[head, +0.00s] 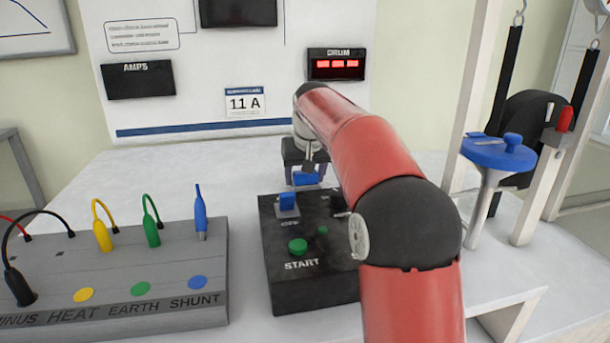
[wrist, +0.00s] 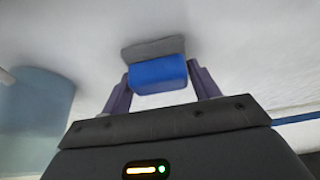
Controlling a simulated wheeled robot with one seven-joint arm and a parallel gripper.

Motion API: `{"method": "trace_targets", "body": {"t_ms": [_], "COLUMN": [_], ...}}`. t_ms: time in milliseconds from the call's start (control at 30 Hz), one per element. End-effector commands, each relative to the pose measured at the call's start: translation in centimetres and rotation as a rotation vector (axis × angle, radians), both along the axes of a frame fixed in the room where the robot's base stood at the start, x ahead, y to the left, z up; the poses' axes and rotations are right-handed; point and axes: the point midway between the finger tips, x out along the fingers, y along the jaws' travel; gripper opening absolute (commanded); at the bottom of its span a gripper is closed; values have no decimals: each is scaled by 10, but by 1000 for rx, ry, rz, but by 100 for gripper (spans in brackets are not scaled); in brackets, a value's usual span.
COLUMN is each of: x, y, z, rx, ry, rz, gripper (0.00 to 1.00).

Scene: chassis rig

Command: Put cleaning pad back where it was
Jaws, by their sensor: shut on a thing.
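The cleaning pad has a blue block-shaped grip (wrist: 158,75) and a grey pad part (wrist: 153,48). In the wrist view, my gripper (wrist: 161,70) has a finger on each side of the blue grip and is shut on it. In the head view, my gripper (head: 306,176) points down behind the black control box, with the pad's blue grip (head: 306,179) between its fingers. The pad is close to the white table top (head: 240,165). I cannot tell whether it touches it.
A grey terminal box (head: 150,300) with plugs is at left. A blue-topped stand (head: 498,155) is at right. White table is clear behind.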

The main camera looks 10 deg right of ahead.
Motion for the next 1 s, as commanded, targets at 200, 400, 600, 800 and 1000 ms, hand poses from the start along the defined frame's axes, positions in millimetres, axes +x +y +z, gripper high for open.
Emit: {"method": "trace_targets", "body": {"t_ms": [200, 400, 600, 800, 1000], "x": [0, 0, 0, 0, -7], "y": [0, 0, 0, 0, 0], "z": [-1, -4, -4, -5, 16], "rx": [0, 0, 0, 0, 0], "ry": [0, 0, 0, 0, -3], "rz": [0, 0, 0, 0, 0], "gripper": [36, 70, 83, 83, 83]}}
